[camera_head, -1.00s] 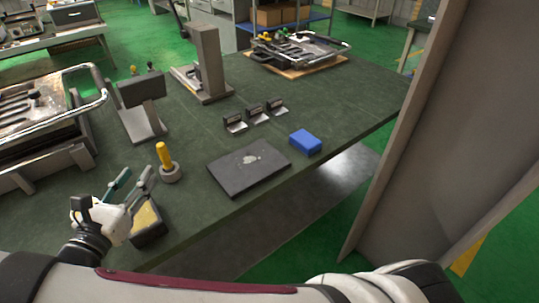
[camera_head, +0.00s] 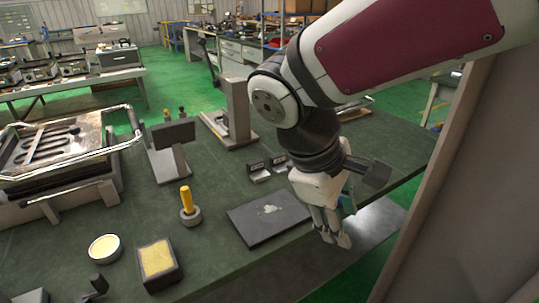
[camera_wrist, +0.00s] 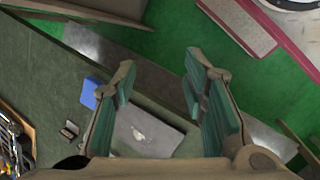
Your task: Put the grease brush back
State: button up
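A yellow-handled tool (camera_head: 187,200), which looks like the grease brush, stands upright in a round grey holder (camera_head: 190,217) on the dark green table. Its lower end is hidden in the holder. A round tin of yellow grease (camera_head: 104,248) and a black square box with a yellow top (camera_head: 157,260) are in front of it to the left. My gripper (camera_head: 334,238) is far to the right of the tool, by the table's front edge. In the wrist view my gripper (camera_wrist: 160,75) has its green-padded fingers apart, with nothing between them.
A dark flat plate with a pale patch (camera_head: 262,217) lies left of my gripper. A blue box (camera_wrist: 89,93) and small dark blocks (camera_head: 258,171) are beyond it. A heating-element unit (camera_head: 50,155) is at left. A tall grey panel (camera_head: 440,190) stands at right.

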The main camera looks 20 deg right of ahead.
jog(key=s+a+r+m+t+y, duration=0.1)
jog(key=s+m+y, duration=0.4)
jog(key=s, duration=0.5)
jog(key=shift+a+r+m+t, duration=0.4)
jog(key=shift+m+t, duration=0.3)
jog(key=shift+m, duration=0.6)
